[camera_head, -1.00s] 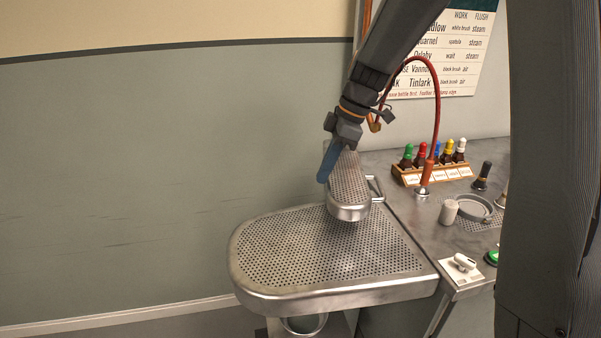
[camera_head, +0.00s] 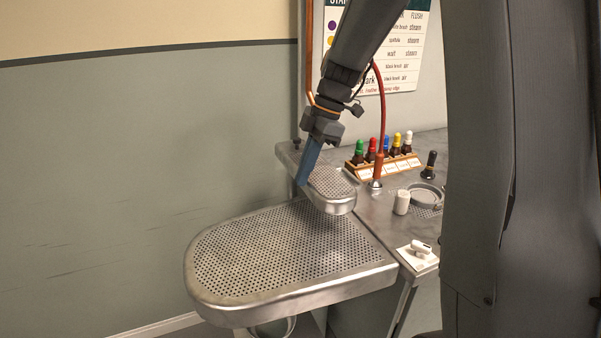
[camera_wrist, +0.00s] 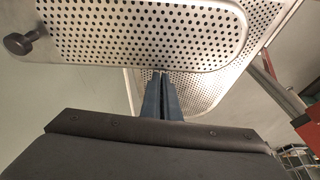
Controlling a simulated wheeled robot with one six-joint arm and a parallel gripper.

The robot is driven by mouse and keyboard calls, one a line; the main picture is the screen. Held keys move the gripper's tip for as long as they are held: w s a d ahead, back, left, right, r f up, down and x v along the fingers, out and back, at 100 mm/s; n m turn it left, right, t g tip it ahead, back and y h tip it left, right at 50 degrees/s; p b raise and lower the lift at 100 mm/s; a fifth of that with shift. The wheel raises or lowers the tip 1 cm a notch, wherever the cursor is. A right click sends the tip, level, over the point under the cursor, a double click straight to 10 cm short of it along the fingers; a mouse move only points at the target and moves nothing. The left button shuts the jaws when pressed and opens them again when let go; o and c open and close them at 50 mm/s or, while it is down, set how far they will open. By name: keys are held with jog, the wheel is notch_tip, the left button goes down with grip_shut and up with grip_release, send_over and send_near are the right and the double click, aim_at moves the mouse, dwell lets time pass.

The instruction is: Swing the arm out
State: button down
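The small perforated metal arm (camera_head: 333,187) sits above the large perforated board (camera_head: 290,250) in the head view, with its rounded end pointing toward the camera. It fills the top of the wrist view (camera_wrist: 150,30), where a dark knob (camera_wrist: 20,43) shows at the left. My gripper (camera_head: 303,180) points down at the left side of the small arm. In the wrist view its two blue fingers (camera_wrist: 161,78) are close together with nothing seen between them. Their tips are at the small arm's edge; whether they touch it I cannot tell.
A rack of colour-capped bottles (camera_head: 382,165), a white cylinder (camera_head: 401,203) and a round dish (camera_head: 426,195) stand on the counter to the right. A red hose (camera_head: 381,120) rises behind. A green-grey wall (camera_head: 100,180) is at the left; space before it looks clear.

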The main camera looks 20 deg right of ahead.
jog(key=shift+w+d, duration=0.1)
jog(key=shift+d, duration=0.2)
notch_tip(320, 180, up, 10)
jog(key=a+b, duration=0.1)
jog(key=shift+f, duration=0.25)
jog(key=shift+s+a, duration=0.2)
dwell(0.4)
